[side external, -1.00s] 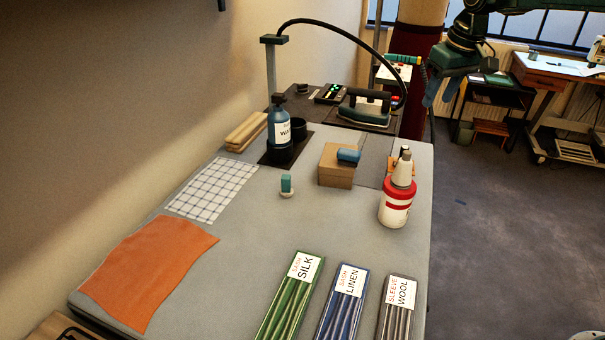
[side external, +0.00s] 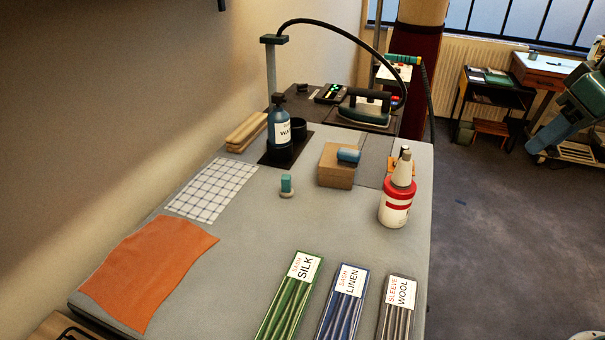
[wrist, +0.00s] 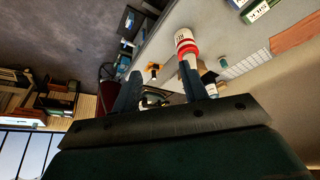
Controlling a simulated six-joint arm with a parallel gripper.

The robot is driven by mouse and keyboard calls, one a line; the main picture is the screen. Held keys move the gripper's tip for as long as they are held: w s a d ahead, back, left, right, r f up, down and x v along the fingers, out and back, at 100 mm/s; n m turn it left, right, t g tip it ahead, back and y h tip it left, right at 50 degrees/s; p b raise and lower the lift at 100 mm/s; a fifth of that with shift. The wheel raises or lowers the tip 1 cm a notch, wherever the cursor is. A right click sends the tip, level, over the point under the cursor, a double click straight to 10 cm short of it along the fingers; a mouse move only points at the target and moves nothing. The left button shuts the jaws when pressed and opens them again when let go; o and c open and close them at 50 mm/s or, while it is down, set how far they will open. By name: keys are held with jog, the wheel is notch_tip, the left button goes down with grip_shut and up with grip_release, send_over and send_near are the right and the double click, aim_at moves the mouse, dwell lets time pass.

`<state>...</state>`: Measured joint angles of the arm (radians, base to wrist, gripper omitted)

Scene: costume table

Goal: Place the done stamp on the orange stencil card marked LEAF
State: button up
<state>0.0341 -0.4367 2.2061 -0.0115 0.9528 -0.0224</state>
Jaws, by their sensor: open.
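My gripper (wrist: 162,78) is open and empty in the wrist view, its two fingers apart. In the side view only part of my gripper (side external: 553,130) shows at the right edge, over the floor and clear of the table. A small orange piece (side external: 392,165) lies behind the white and red bottle, partly hidden by it; no LEAF mark is readable. A small dark-topped item (side external: 405,152) stands by it. I cannot tell which item is the done stamp.
The white and red bottle (side external: 397,205) stands at the table's right edge. A wooden block (side external: 336,168) bears a blue roll (side external: 348,156). Labelled bundles (side external: 340,300) lie in front; an orange cloth (side external: 150,265) lies left. An iron (side external: 366,112) and blue bottle (side external: 280,130) stand behind.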

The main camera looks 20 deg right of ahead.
jog(key=s+f, duration=0.4)
jog(key=s, duration=0.4)
jog(key=shift+s+a+f+t, duration=0.2)
jog(key=shift+s+a+t, duration=0.15)
jog(key=shift+t, duration=0.05)
